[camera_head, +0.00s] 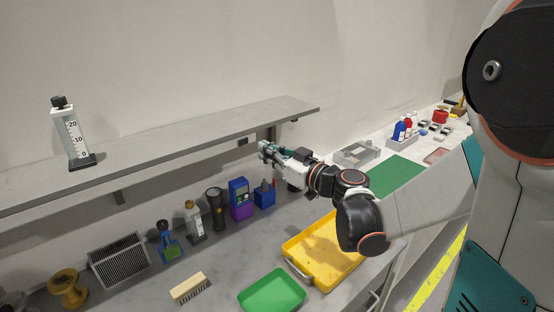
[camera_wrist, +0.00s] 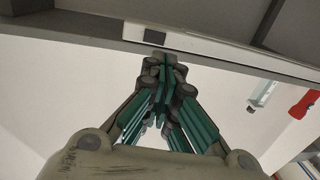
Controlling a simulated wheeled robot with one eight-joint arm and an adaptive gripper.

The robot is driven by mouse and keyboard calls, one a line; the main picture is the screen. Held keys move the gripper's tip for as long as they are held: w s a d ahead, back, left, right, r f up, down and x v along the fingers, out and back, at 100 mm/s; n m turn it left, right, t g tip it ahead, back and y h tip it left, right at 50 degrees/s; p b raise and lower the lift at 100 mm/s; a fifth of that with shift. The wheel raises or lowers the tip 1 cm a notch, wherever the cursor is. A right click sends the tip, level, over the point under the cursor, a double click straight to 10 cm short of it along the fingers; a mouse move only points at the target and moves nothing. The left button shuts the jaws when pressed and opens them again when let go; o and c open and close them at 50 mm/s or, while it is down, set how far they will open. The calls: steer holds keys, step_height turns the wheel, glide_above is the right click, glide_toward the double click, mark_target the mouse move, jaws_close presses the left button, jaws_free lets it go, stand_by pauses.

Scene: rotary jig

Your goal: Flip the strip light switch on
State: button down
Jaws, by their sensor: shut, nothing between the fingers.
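In the wrist view the strip light (camera_wrist: 225,58) is a pale bar along the underside of the shelf. Its small switch (camera_wrist: 154,37), with a dark part and a white part, shows near the top middle. My gripper (camera_wrist: 168,58) is shut and empty. In that view its fingertips are just below and slightly right of the switch; I cannot tell whether they touch it. In the head view my gripper (camera_head: 263,149) is below the shelf's front edge, toward its right part. The switch cannot be made out in that view.
The grey shelf (camera_head: 200,138) runs along the wall above my gripper, with a gauge (camera_head: 72,135) on it at left. Below on the bench are a blue and purple device (camera_head: 240,198), a black torch (camera_head: 216,208), a yellow tray (camera_head: 318,262) and a green tray (camera_head: 272,292).

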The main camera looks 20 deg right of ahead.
mark_target(238, 138)
steer(key=b+x, duration=0.1)
steer(key=x, duration=0.6)
steer(key=shift+w+a+b, duration=0.2)
steer(key=shift+w+b, duration=0.05)
steer(key=shift+b, duration=0.05)
steer(key=shift+w, duration=0.2)
steer(key=shift+w+a, duration=0.25)
steer(key=shift+a, duration=0.1)
